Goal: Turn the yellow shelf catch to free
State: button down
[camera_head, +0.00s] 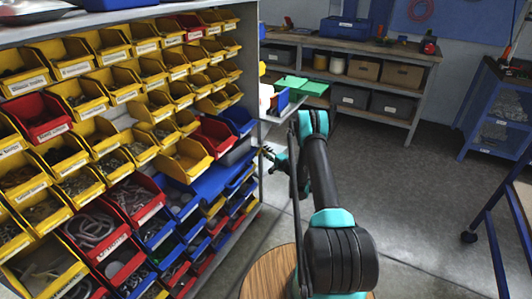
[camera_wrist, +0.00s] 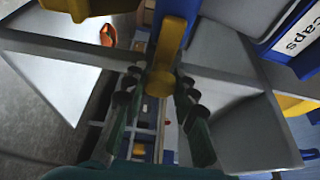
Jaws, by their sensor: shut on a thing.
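The yellow shelf catch (camera_wrist: 170,42) is in the upper middle of the wrist view, in front of a blue upright part. Its rounded lower end sits between the dark fingertip pads of my gripper (camera_wrist: 159,86), which is shut on it. In the head view my gripper (camera_head: 272,156) reaches to the right end of the bin rack. The catch cannot be made out there, and its exact turn angle is unclear.
The rack holds yellow, red and blue bins (camera_head: 190,160) on the left.

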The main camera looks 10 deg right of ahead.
jog(key=shift+m, duration=0.3)
jog(key=m+g, duration=0.1)
jog(key=m, duration=0.2)
jog(key=shift+d+g, duration=0.1)
jog(key=shift+g, duration=0.3)
jog(key=m+g, duration=0.2)
jog(key=m, duration=0.1)
jog(key=shift+m, duration=0.3)
jog(key=m+g, duration=0.1)
jog(key=m, duration=0.2)
jog(key=shift+g+y, duration=0.3)
jog(key=shift+g, duration=0.1)
jog(key=m+g+y, duration=0.1)
jog(key=m, duration=0.2)
jog(key=shift+g, duration=0.4)
jog(key=shift+f, duration=0.1)
jog(key=c, duration=1.2)
grip_release()
